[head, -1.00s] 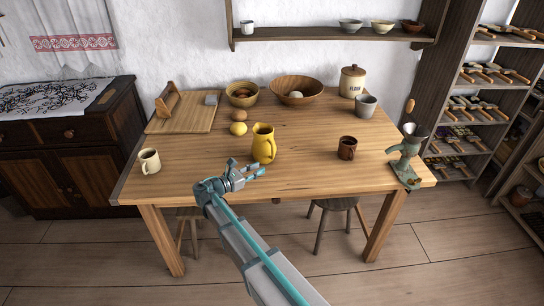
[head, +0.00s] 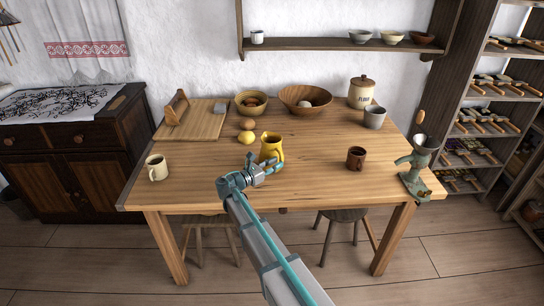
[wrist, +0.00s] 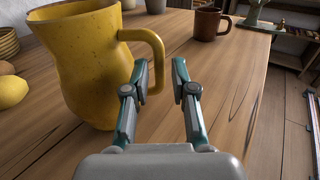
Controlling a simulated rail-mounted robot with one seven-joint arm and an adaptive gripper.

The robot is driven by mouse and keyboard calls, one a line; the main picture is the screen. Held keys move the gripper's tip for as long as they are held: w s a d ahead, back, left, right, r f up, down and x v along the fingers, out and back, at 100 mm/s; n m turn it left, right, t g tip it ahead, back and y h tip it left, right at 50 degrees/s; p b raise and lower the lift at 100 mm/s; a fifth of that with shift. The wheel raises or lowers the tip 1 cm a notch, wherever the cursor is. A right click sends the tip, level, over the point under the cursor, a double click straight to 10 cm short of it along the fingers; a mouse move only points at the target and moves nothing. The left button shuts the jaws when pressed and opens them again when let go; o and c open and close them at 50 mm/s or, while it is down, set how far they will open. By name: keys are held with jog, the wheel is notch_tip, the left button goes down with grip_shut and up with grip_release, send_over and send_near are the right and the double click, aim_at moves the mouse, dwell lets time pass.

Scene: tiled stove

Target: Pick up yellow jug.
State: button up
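The yellow jug (head: 271,147) stands upright on the wooden table, near the middle of its front half. In the wrist view the jug (wrist: 84,70) fills the left side, with its handle (wrist: 158,58) pointing right. My gripper (head: 266,168) is at the jug's front side in the head view. In the wrist view my gripper (wrist: 163,80) is open, with the left fingertip close beside the handle and the right fingertip apart to its right. Nothing is held between the fingers. I cannot tell whether the left finger touches the handle.
A brown mug (head: 356,158) stands to the right and a cream mug (head: 157,168) to the left. A metal grinder (head: 416,165) is at the table's right edge. The table (head: 315,165) is clear between jug and brown mug.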

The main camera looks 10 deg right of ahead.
jog(key=x, duration=0.3)
jog(key=shift+w+d+p, duration=0.15)
jog(key=shift+d+p, duration=0.05)
jog(key=shift+p, duration=0.1)
jog(key=shift+c, duration=0.4)
grip_shut()
